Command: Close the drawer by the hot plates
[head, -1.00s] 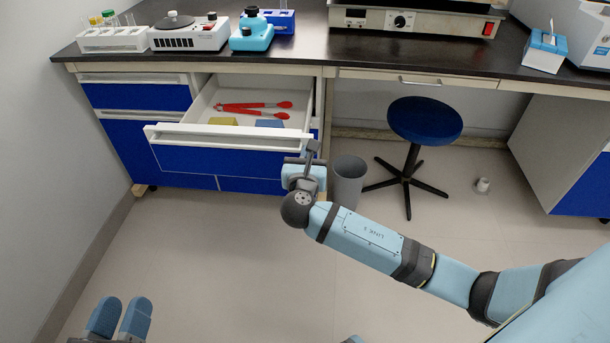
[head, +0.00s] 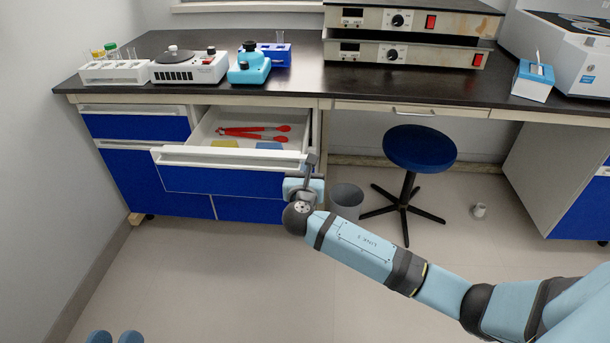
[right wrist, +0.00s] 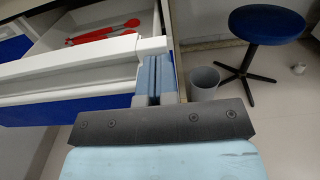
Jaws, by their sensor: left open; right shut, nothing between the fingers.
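The open drawer has a white top rim and a blue front (head: 230,181) and stands partly out of the cabinet at left, below the bench top. Inside lie red tongs (head: 255,131), a yellow item and a blue item. My right gripper (head: 310,162) is at the right end of the drawer front. In the right wrist view its fingers (right wrist: 154,78) are shut and empty, against or very near the end of the drawer's white rim (right wrist: 80,62). Stacked hot plates (head: 405,52) stand on the bench.
A grey bin (head: 346,200) stands on the floor just right of the drawer, close to my right gripper. A blue stool (head: 420,148) is further right. A wall (head: 40,190) bounds the left side. The floor before the drawer is clear.

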